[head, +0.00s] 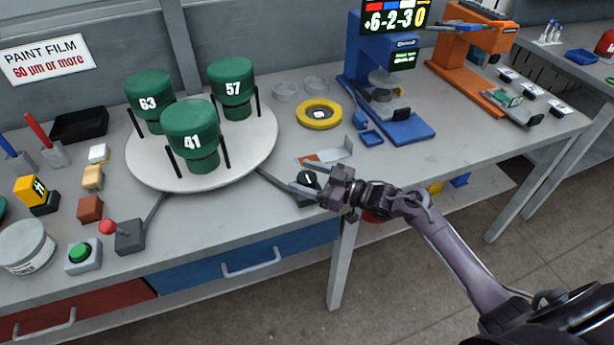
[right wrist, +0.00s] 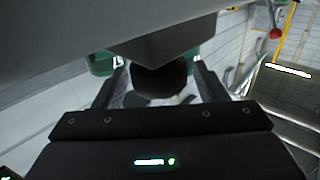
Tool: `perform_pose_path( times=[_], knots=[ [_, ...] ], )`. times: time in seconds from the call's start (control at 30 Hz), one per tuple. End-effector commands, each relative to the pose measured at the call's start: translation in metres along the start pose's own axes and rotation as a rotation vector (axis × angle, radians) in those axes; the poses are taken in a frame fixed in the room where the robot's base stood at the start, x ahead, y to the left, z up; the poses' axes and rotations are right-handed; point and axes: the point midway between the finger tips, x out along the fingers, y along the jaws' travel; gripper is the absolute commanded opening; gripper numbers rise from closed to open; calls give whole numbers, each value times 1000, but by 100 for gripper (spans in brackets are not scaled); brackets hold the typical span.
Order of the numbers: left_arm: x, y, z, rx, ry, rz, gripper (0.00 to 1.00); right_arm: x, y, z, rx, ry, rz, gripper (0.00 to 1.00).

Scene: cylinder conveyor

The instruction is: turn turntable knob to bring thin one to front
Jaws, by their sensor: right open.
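A round white turntable (head: 240,158) carries three green cylinders: 63 (head: 149,94) at back left, 57 (head: 231,82) at back right and 41 (head: 191,128) at the front. Thin black posts stand beside them. A dark round knob (head: 308,177) sits at the table's front edge, right of the turntable; a grey bar runs from there toward the turntable. My right gripper (head: 305,186) is at the knob with its fingers open. In the right wrist view the dark knob (right wrist: 160,83) lies between the two fingers, with gaps visible beside it. My left gripper is not in view.
A yellow ring (head: 319,114) and a blue gauge stand (head: 405,126) are behind my right gripper. A small joystick box (head: 130,237) and a green button (head: 80,254) stand at front left. A sign (head: 46,60) reads paint film 60 µm or more.

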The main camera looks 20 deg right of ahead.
Motion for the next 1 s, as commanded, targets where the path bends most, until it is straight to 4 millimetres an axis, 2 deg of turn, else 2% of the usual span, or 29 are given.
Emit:
perform_pose_path(
  times=[0.17,0.4,0.5,0.9,1.0],
  knots=[
    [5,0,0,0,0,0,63,-21,0,3,-1,-4,1,66],
    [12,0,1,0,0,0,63,-62,0,3,1,-3,1,66],
    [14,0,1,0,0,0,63,-72,0,2,0,-3,0,66],
    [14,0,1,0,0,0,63,-77,0,1,1,-1,0,66],
    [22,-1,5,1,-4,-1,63,-77,-11,6,2,-1,-3,66]
  ],
)
